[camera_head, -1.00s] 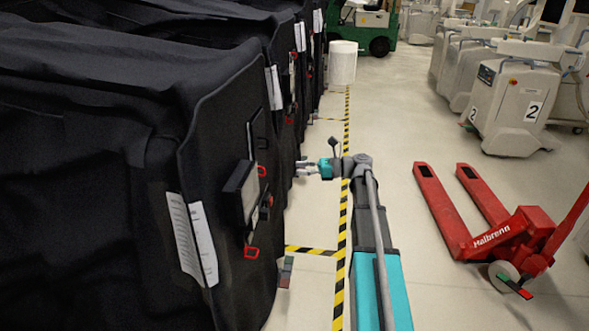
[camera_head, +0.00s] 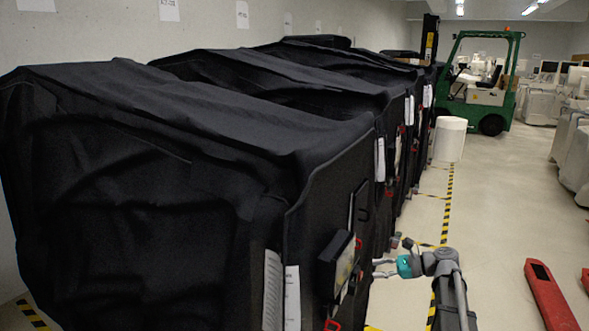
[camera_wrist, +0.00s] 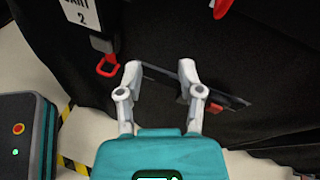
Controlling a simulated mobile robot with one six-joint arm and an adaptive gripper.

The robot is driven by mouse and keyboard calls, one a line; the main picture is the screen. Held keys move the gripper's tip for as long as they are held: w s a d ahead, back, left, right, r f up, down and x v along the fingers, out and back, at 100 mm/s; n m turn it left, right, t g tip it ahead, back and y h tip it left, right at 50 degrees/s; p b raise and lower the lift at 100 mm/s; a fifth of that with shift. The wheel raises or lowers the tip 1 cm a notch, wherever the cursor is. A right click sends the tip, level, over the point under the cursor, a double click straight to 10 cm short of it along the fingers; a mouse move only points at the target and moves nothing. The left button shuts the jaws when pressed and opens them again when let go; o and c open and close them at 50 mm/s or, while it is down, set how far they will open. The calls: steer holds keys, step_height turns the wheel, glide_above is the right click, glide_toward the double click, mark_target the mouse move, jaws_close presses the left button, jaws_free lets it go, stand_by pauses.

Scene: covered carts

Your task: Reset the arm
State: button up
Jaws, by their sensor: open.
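My arm (camera_head: 452,290) reaches up from the lower right in the head view. My gripper (camera_head: 378,268) points left at the side of the nearest black-covered cart (camera_head: 300,200). In the wrist view my gripper (camera_wrist: 158,72) is open, with two pale fingers apart and nothing held between them. The black cover fills the space behind the fingers. I cannot tell whether a fingertip touches it.
Several covered carts stand in a row along the wall. A red pallet jack fork (camera_head: 550,295) lies at right. A white cylinder (camera_head: 449,139) and a green forklift (camera_head: 485,85) stand farther back. The striped-line aisle has free floor.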

steer(key=s+a+f+n+g+h, duration=0.3)
steer(key=s+a+f+n+h, duration=0.35)
steer(key=s+a+f, duration=0.2)
steer(key=s+f+n+h, duration=0.5)
steer(key=s+n+h, duration=0.3)
steer(key=s+n, duration=0.3)
step_height(320, 180, up, 21)
steer(key=w+p, duration=0.1)
steer(key=p, duration=2)
steer(key=shift+w+n+g, duration=0.25)
steer(key=shift+n+g, duration=0.1)
steer(key=shift+g, duration=0.05)
steer(key=shift+f, duration=0.15)
step_height(320, 180, down, 30)
steer(key=b, duration=3)
